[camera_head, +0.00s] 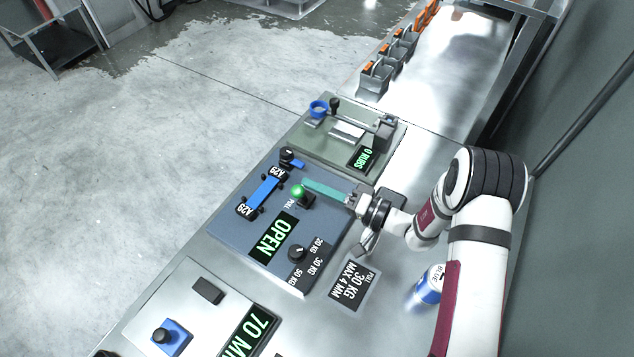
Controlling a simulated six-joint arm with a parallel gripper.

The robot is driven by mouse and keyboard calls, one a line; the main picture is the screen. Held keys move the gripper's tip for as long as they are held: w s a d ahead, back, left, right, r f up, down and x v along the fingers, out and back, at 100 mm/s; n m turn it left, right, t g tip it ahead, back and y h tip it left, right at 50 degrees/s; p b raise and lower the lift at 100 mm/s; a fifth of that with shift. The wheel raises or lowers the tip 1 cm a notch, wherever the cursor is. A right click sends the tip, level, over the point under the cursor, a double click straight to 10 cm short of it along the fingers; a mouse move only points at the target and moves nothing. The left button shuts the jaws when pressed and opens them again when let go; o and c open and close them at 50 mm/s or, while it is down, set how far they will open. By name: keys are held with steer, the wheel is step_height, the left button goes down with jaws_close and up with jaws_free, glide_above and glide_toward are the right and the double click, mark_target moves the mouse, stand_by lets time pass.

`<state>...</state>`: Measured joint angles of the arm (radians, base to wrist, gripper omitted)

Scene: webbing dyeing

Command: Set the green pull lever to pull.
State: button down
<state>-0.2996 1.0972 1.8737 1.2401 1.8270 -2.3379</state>
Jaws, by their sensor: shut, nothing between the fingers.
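The green pull lever (298,190) shows as a round green knob on a dark base, on the blue-grey panel beside the label PULL. I cannot tell its exact setting from this view. My gripper (350,201) is shut and empty, to the right of the lever, at the panel's right edge. A flat teal strip (326,191) runs from the gripper's end to just beside the knob. I cannot tell whether it is part of the gripper or touches the lever. The panel's display (273,238) reads OPEN.
A blue bar with A29 labels (264,190) lies left of the lever. A black dial (297,253) with kg marks is below. A green-grey unit (345,131) stands behind.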

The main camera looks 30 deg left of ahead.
stand_by(0.4)
steer(key=w+d+r, duration=0.1)
steer(key=w+d, duration=0.1)
steer(key=d, duration=0.3)
steer(key=w+d+r, duration=0.1)
steer(key=d, duration=0.4)
steer(key=shift+w+d+r, duration=0.25)
steer(key=shift+w+d, duration=0.1)
steer(key=shift+d, duration=0.05)
